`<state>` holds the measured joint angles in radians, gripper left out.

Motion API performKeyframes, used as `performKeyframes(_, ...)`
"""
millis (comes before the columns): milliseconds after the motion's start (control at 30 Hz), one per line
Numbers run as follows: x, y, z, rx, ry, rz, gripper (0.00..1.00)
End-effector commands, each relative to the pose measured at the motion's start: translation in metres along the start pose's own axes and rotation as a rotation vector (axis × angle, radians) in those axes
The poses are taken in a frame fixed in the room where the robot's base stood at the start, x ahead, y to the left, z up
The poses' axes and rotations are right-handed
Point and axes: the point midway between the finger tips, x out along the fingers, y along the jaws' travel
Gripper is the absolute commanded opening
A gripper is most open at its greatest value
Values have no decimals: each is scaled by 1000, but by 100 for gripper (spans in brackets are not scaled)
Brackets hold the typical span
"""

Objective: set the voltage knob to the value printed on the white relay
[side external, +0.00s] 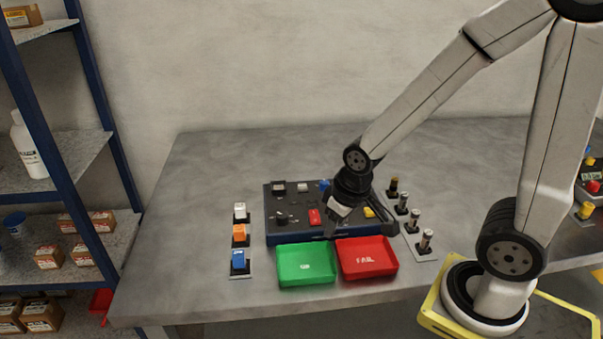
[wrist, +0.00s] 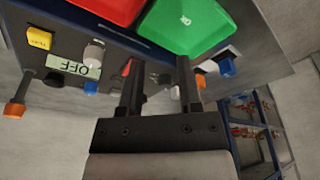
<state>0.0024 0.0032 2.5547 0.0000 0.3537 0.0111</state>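The white relay (side external: 240,211) stands at the back of a row left of the dark blue test box (side external: 288,240); its print is too small to read. A black knob (side external: 281,217), which looks like the voltage knob, sits at the box's left front, below a small meter (side external: 278,187). I cannot read the knob's setting or the meter. My gripper (side external: 337,215) is over the right-middle of the box, right of this knob. In the wrist view my gripper (wrist: 160,62) has its two fingers apart, with nothing visibly held; the white relay (wrist: 175,93) is partly hidden by a finger.
An orange relay (side external: 240,233) and a blue relay (side external: 239,259) stand before the white one. Green (side external: 306,279) and red (side external: 369,272) trays lie in front of the box. A red switch (side external: 314,216) and yellow piece (side external: 369,212) are on it. Several cylindrical parts (side external: 414,216) stand right.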

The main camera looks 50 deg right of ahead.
Motion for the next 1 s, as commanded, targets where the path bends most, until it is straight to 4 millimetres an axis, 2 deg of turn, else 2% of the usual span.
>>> performKeyframes(33, 0, 2, -3, 17, -2, 1, 64)
performKeyframes(67, 0, 3, -5, 32, -4, 2, 73)
performKeyframes(100, 0, 5, -9, 58, -7, 4, 74)
performKeyframes(267, 2, 19, -32, 231, -32, 16, 74)
performKeyframes(367, 3, 34, -52, 391, -54, 29, 74)
performKeyframes(700, 8, 106, -116, 1029, -131, 100, 74)
performKeyframes(900, 11, 148, -139, 1354, -163, 148, 74)
performKeyframes(1000, 12, 163, -145, 1462, -173, 166, 74)
